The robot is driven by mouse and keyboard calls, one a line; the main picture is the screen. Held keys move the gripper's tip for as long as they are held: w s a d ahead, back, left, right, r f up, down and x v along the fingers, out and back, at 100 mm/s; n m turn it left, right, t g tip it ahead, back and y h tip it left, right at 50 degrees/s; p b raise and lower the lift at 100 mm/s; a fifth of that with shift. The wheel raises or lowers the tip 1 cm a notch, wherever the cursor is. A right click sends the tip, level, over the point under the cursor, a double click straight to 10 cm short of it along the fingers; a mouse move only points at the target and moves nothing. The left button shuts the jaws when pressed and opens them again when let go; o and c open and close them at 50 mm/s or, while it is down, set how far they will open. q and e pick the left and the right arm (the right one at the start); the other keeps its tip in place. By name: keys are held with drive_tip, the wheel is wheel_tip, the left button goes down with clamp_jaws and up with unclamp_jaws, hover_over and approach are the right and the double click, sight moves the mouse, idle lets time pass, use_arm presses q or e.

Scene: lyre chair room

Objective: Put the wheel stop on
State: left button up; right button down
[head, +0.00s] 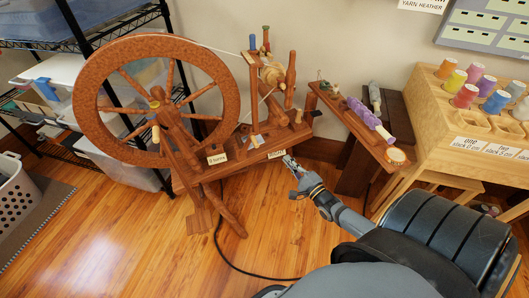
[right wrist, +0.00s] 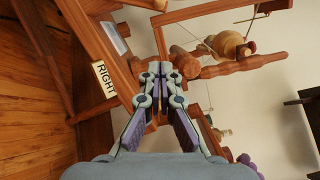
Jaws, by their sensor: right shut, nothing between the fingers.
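A brown wooden spinning wheel stands on the wood floor, its large round wheel (head: 92,88) at the left. Its sloping bench (head: 200,180) carries the flyer and bobbin (head: 272,75) at the right end. I cannot single out the wheel stop with certainty. My right gripper (head: 291,162) is shut and empty near the bench's front right edge, close to a small white label (head: 277,154). In the right wrist view that label (right wrist: 104,80) reads RIGHT, left of the shut fingertips (right wrist: 160,72). Whether the fingers touch the bench is unclear. My left gripper is not in view.
A slanted wooden rack (head: 350,118) with purple and other items stands right of the wheel. A wooden spool stand (head: 450,115) is farther right. A black wire shelf (head: 95,40) is behind at left. A dark cord (head: 235,265) lies on the open floor.

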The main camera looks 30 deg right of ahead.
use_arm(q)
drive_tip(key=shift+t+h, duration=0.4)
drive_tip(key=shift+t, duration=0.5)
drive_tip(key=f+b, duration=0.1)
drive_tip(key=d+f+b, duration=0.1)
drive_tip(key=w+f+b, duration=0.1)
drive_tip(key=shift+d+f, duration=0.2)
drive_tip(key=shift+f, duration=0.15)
use_arm(e)
drive_tip(key=w+a+r, duration=0.1)
drive_tip(key=w+a, duration=0.2)
drive_tip(key=w, duration=0.8)
drive_tip(key=shift+a+r, duration=0.3)
drive_tip(key=shift+a, duration=0.1)
drive_tip(key=shift+r, duration=0.1)
use_arm(q)
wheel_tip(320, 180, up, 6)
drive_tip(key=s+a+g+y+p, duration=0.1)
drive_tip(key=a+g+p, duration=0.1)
drive_tip(key=p, duration=0.3)
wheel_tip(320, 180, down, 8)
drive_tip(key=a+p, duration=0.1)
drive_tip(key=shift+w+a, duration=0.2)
use_arm(e)
drive_tip(key=w+a+r+n+g, duration=0.1)
drive_tip(key=a+r+n, duration=0.1)
drive_tip(key=a+n, duration=0.5)
drive_tip(key=shift+w+a+r+g, duration=0.3)
drive_tip(key=shift+w+r+g, duration=0.05)
drive_tip(key=shift+g, duration=0.05)
